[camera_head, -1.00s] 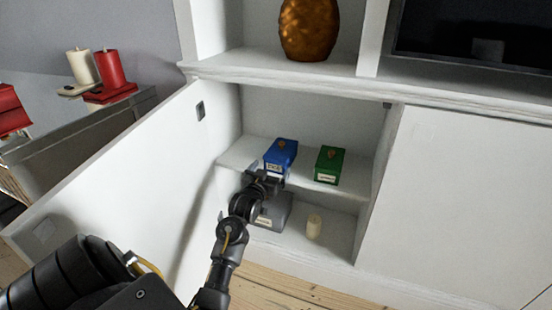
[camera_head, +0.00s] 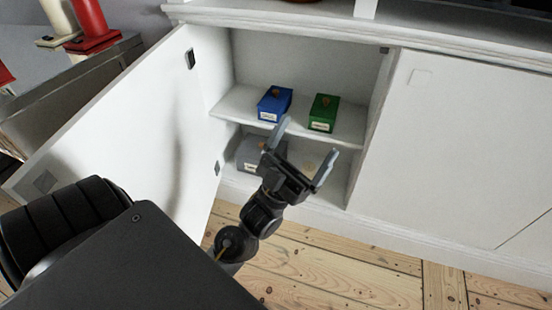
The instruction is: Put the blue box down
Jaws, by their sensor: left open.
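The blue box (camera_head: 273,105) sits on the middle shelf (camera_head: 236,104) of the open white cabinet, left of the green box (camera_head: 324,113). It has a pale label on its front. My left gripper (camera_head: 309,150) is in front of the cabinet, its two fingers spread wide with nothing between them. It is apart from the blue box, lower and nearer to me. My right gripper is not in view.
A grey box (camera_head: 248,153) stands on the lower shelf, partly hidden by my gripper. The cabinet door (camera_head: 120,125) stands open at the left. A red candle (camera_head: 90,22) stands at the upper left. Bare floorboards (camera_head: 340,262) lie in front.

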